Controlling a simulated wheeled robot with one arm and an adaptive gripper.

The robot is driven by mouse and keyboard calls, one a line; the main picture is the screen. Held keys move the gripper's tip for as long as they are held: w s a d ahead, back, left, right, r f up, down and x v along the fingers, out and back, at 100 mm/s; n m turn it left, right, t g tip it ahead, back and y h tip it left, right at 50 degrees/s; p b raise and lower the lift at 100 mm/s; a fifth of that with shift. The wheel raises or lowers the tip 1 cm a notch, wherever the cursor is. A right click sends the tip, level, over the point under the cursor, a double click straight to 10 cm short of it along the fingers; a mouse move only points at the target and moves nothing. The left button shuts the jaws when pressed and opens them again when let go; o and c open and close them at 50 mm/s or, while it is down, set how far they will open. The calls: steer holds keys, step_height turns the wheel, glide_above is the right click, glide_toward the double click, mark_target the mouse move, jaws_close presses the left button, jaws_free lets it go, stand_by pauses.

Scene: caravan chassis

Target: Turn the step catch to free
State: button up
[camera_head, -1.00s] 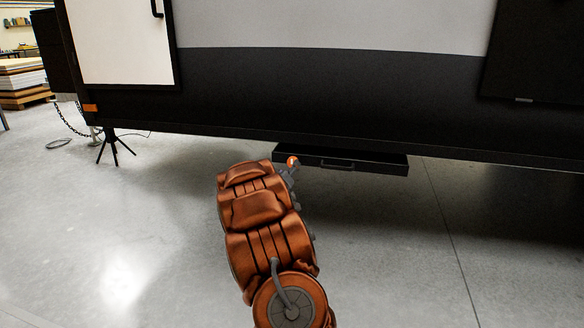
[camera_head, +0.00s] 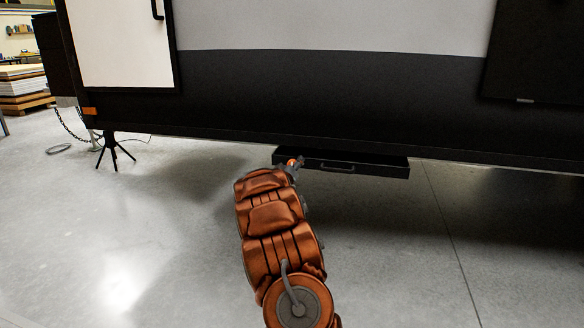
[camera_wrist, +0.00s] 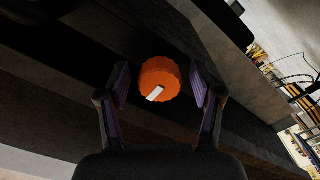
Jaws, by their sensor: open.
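The step catch is an orange round knob with a scalloped edge and a white bar mark. In the wrist view the catch (camera_wrist: 161,78) sits between the two fingertips of my gripper (camera_wrist: 160,86). The fingers are open, with a gap on each side of the knob. In the head view the catch (camera_head: 291,162) shows as a small orange spot at the left end of the black step (camera_head: 360,169), beside the end of my arm. My fingers are mostly hidden there. The step has a bar handle on its front and sits under the caravan's lower edge.
The dark caravan side (camera_head: 330,100) runs across above the step. A black tripod stand (camera_head: 112,152) and a hanging chain (camera_head: 68,125) are at the left. The grey floor (camera_head: 450,270) is clear at the front.

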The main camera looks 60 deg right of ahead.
steer(key=c, duration=1.2)
steer(key=shift+o, duration=0.2)
steer(key=shift+a, duration=0.1)
